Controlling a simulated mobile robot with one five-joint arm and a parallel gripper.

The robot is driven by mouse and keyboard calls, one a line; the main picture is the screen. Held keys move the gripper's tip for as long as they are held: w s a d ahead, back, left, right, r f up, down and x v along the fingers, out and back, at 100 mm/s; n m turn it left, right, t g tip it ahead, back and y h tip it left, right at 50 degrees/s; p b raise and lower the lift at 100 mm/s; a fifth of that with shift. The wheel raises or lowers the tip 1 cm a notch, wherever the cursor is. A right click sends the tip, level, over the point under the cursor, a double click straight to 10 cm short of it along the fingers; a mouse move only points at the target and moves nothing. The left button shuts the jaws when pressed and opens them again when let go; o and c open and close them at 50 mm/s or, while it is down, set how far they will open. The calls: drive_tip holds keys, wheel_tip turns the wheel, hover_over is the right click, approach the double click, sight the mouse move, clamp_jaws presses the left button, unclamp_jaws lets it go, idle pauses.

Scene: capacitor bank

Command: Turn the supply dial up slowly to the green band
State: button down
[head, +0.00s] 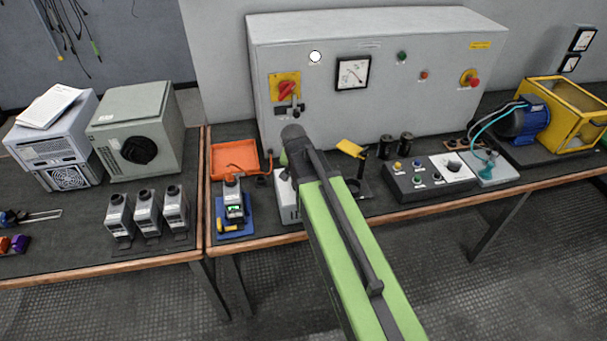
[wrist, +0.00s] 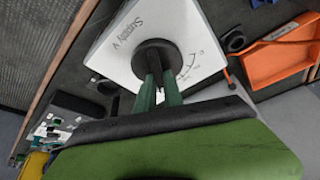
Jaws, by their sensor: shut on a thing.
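The supply dial (wrist: 158,62) is a round black knob on a white box (wrist: 128,38) marked "Supply V". A printed scale with small marks shows beside the knob, partly behind my gripper. No green band can be made out, and the knob's pointer is hidden. My gripper (wrist: 160,80) has its green fingers shut on the knob. In the head view the white box (head: 288,206) is mostly behind my green arm, and the dial and fingertips are hidden. A square meter (head: 352,73) is on the grey cabinet; its exact reading is too small to tell.
Black cylinders (head: 405,145) and a button panel (head: 430,178) stand to the right. The grey cabinet (head: 400,100) is behind.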

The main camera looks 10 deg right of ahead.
idle(0.3)
drive_tip(key=c, duration=1.5)
unclamp_jaws()
drive_tip(key=shift+o, duration=0.2)
drive_tip(key=p+v, duration=1.6)
drive_tip(key=v, duration=0.1)
drive_tip(key=shift+r, duration=0.2)
